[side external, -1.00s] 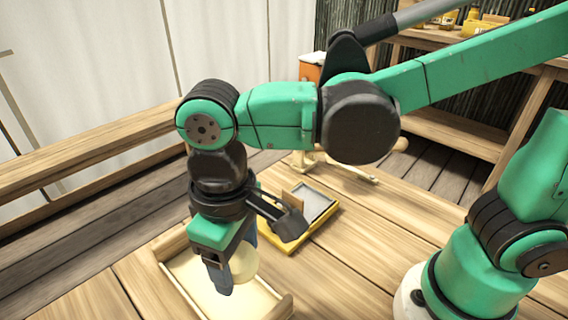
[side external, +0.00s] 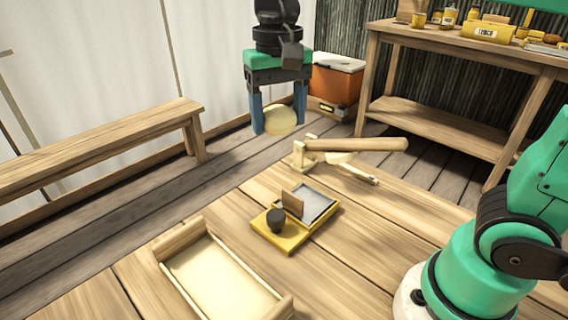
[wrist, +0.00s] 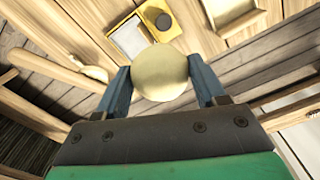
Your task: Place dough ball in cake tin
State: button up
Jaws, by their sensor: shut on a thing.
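A pale cream dough ball (side external: 281,121) hangs between the blue fingers of my gripper (side external: 279,126), high above the table's far side. My gripper is shut on it. In the wrist view the dough ball (wrist: 161,73) sits between the two fingertips (wrist: 160,68). I cannot make out a cake tin for certain in either view. A shallow cream tray with raised wooden ends (side external: 222,278) lies empty at the table's front; part of it shows at the top of the wrist view (wrist: 228,12).
A yellow box with a grey inset and black knob (side external: 290,236) lies mid-table. Behind it is a wooden stand with a thick roller (side external: 355,145). A bench (side external: 100,145), orange cooler (side external: 337,82) and shelf with jars (side external: 450,40) stand beyond. The left tabletop is clear.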

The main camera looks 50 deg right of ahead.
aim_at(306, 202)
jog(key=d+m, duration=0.4)
jog(key=d, duration=0.4)
notch_tip(306, 202, down, 19)
jog(key=shift+w+f, duration=0.15)
jog(key=shift+f, duration=0.05)
jog(key=shift+f, duration=0.15)
jog(key=o, duration=1)
